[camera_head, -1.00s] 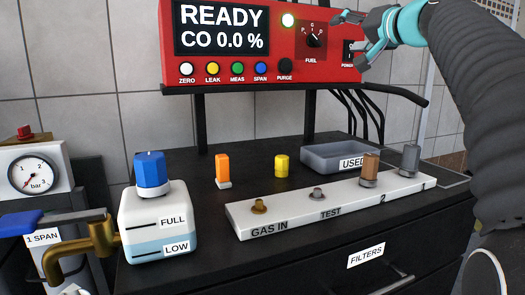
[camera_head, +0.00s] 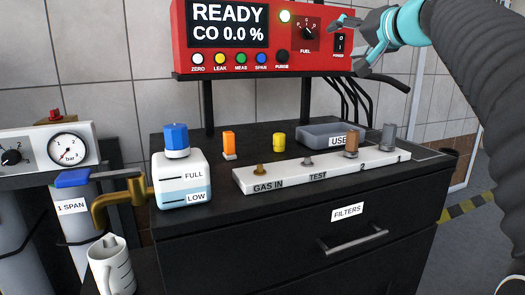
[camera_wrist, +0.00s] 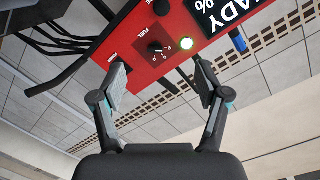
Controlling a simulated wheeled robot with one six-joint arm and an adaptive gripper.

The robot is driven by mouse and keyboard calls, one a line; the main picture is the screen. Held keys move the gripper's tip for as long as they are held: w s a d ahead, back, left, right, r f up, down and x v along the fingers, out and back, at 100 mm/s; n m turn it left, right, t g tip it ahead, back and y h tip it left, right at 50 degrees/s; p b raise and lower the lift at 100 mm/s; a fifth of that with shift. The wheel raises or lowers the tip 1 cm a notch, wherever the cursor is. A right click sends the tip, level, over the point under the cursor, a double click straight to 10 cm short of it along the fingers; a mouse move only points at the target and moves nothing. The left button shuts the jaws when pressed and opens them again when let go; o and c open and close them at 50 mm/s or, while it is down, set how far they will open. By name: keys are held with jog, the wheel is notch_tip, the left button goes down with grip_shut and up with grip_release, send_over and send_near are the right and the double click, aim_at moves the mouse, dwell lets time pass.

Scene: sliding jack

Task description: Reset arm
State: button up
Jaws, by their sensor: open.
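My gripper (camera_head: 362,42) is at the upper right in the head view, in front of the right end of the red analyzer (camera_head: 272,65). Its fingers are apart and hold nothing. In the wrist view my gripper (camera_wrist: 160,82) shows two spread fingers, with the fuel knob (camera_wrist: 155,48) of the red panel seen between and beyond them. The display (camera_head: 228,25) reads READY, CO 0.0 %. The power switch (camera_head: 340,42) is just left of my gripper in the head view. Whether a finger touches the panel cannot be told.
Below is a black cabinet (camera_head: 270,242) carrying a white port block (camera_head: 290,178), a grey USED tray (camera_head: 310,134), orange and yellow filters, and a blue-capped bottle (camera_head: 182,182). A gauge (camera_head: 67,149), a brass tap (camera_head: 120,200) and a white jug (camera_head: 110,268) are at left. Floor shows at right.

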jog(key=s+a+f+n+g+h+p, duration=0.1)
jog(key=s+f+g+h, duration=0.1)
jog(key=s+f, duration=0.8)
jog(key=s+f+n+g+h+p, duration=0.1)
jog(key=s+f+g, duration=0.3)
jog(key=s+f, duration=0.7)
jog(key=s+a+f+n+g+h+p, duration=0.1)
jog(key=s+f+g+h+p, duration=0.1)
jog(key=s+f, duration=0.9)
notch_tip(320, 180, down, 10)
jog(key=shift+a+f+g+h, duration=0.15)
jog(key=shift+a+g+h, duration=0.15)
jog(key=shift+g+h, duration=0.5)
